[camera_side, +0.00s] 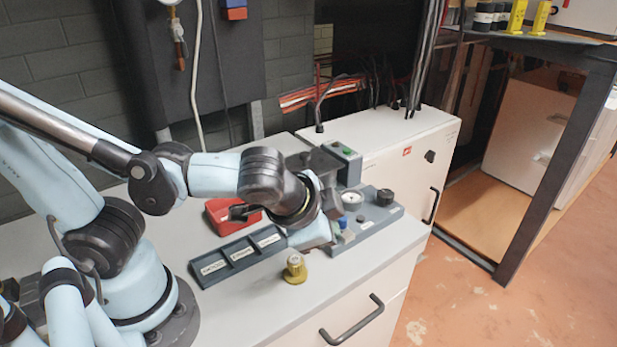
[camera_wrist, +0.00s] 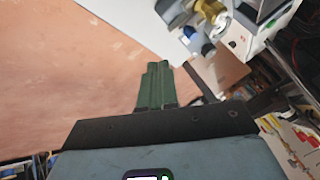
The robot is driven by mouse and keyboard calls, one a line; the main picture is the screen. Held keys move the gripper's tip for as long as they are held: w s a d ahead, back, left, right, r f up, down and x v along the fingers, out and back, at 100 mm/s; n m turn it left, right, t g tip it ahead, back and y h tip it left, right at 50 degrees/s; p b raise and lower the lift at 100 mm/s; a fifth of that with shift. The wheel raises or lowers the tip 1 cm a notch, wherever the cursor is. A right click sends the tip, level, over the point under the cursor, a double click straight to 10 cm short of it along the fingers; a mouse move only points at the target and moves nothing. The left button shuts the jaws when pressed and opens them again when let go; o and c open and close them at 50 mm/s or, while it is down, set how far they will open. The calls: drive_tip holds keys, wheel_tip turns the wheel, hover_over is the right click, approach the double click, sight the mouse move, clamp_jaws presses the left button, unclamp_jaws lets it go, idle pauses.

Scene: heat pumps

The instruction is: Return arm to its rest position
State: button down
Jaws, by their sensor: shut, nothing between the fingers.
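My gripper (camera_wrist: 158,66) shows in the wrist view as two green fingers lying side by side, shut with nothing between them. They point out over the orange floor (camera_wrist: 60,75), apart from any object. In the side view my arm reaches from the left across the grey worktop (camera_side: 220,320). Its wrist is above the control panel (camera_side: 393,214), and the fingertips cannot be made out there. The panel carries a round gauge (camera_side: 352,198), a black knob (camera_side: 384,197) and a blue part (camera_side: 341,223).
A dark labelled tray (camera_side: 213,267), a red container (camera_side: 222,222) and a brass-coloured piece (camera_side: 295,269) sit on the worktop under my arm. A white cabinet (camera_side: 400,145) with cables stands behind. A dark-framed table (camera_side: 545,170) stands right.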

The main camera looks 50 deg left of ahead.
drive_tip(key=a+r+n+h, duration=0.1)
drive_tip(key=a+r+n, duration=0.1)
drive_tip(key=a+n, duration=0.4)
drive_tip(key=a, duration=0.3)
drive_tip(key=shift+w+a+r, duration=0.2)
drive_tip(key=shift+w+a, duration=0.15)
